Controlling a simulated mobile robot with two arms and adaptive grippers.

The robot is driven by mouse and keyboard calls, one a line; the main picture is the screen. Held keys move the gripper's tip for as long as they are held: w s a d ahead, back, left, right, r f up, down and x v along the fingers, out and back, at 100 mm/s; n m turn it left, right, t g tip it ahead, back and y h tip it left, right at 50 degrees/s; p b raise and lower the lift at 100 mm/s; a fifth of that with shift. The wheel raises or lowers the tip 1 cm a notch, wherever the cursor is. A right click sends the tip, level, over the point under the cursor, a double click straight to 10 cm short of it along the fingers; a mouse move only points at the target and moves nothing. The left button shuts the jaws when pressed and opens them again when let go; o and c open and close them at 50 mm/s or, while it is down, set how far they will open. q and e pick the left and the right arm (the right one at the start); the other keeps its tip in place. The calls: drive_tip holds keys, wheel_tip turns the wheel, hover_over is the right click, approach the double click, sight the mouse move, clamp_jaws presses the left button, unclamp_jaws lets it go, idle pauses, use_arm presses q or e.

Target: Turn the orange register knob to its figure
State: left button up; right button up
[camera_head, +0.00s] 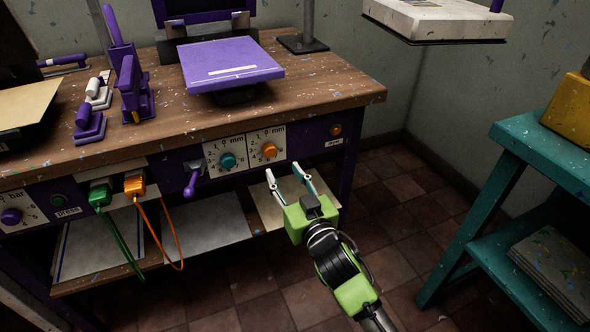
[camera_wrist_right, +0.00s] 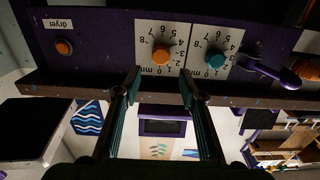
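The orange register knob (camera_head: 269,150) sits on a white dial plate (camera_head: 255,136) with figures and "mm", on the purple front panel of the bench. A teal knob (camera_head: 227,160) on a like plate is just left of it. My right gripper (camera_head: 286,172) is in front of and below the orange knob, open and empty, apart from it. In the right wrist view, which is upside down, the orange knob (camera_wrist_right: 161,57) shows above and between the two fingers (camera_wrist_right: 160,85), and the teal knob (camera_wrist_right: 215,60) is to its right. My left gripper is out of view.
A purple lever (camera_head: 192,180) sticks out left of the dials. Green (camera_head: 101,193) and orange (camera_head: 135,185) plugs with cables hang further left. An orange button (camera_head: 335,130) is right of the dials. A teal table (camera_head: 520,135) stands at right; floor between is clear.

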sight(271, 154)
drive_tip(key=b+x, duration=0.2)
drive_tip(key=x, duration=0.3)
drive_tip(key=shift+a+f, duration=0.15)
drive_tip(key=b+x, duration=0.2)
drive_tip(key=x, duration=0.1)
drive_tip(key=shift+w+f+b, duration=0.15)
drive_tip(key=shift+b, duration=0.2)
drive_tip(key=shift+w, duration=0.3)
drive_tip(key=shift+c, duration=0.9)
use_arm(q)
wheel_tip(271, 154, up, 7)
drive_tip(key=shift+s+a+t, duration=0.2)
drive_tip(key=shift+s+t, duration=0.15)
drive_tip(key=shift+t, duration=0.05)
use_arm(e)
drive_tip(key=shift+a, duration=0.1)
drive_tip(key=c, duration=0.4)
